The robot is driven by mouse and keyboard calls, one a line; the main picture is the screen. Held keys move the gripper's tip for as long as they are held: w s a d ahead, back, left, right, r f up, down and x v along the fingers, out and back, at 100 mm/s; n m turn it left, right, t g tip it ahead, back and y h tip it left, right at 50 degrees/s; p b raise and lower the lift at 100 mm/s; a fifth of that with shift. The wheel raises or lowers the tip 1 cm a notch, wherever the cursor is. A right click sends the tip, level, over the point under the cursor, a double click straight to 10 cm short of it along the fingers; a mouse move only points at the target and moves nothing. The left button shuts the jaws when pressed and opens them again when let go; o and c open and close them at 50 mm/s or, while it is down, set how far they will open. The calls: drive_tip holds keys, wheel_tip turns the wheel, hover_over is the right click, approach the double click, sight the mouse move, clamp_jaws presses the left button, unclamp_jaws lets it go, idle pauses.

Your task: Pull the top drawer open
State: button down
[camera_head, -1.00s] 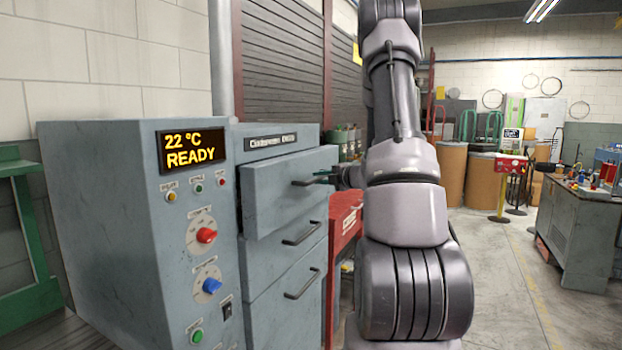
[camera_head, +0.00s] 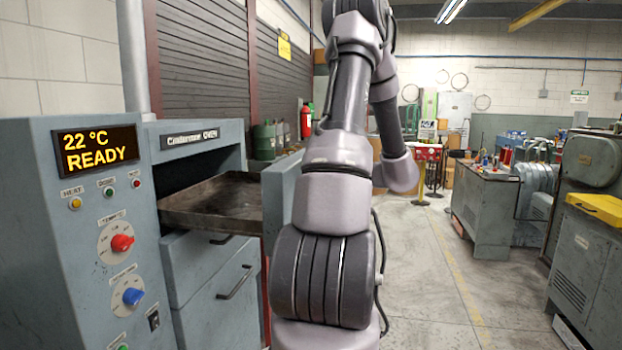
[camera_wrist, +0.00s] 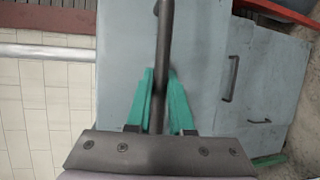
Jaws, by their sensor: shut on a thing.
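The top drawer (camera_head: 217,203) of the grey oven cabinet is pulled well out, and its dark metal tray interior shows in the head view. Its grey front panel (camera_head: 281,195) stands clear of the cabinet, partly behind my arm. In the wrist view, the green fingers of my gripper (camera_wrist: 160,88) are shut on the dark bar handle (camera_wrist: 163,50) of the drawer, with the grey drawer front (camera_wrist: 125,50) behind it. In the head view my arm hides the gripper and that handle.
Two lower drawers (camera_head: 208,275) with bar handles are shut below. The control panel (camera_head: 105,230) reads 22 °C READY. Green gas cylinders (camera_head: 264,141) and a red extinguisher (camera_head: 306,120) stand behind. Open concrete floor (camera_head: 430,280) lies to the right, with workbenches beyond.

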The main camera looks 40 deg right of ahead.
drive_tip(key=shift+s+d, duration=0.3)
drive_tip(key=shift+s, duration=0.1)
drive_tip(key=c, duration=0.8)
unclamp_jaws()
drive_tip(key=v, duration=1)
drive_tip(key=shift+s, duration=0.35)
drive_tip(key=shift+d, duration=0.15)
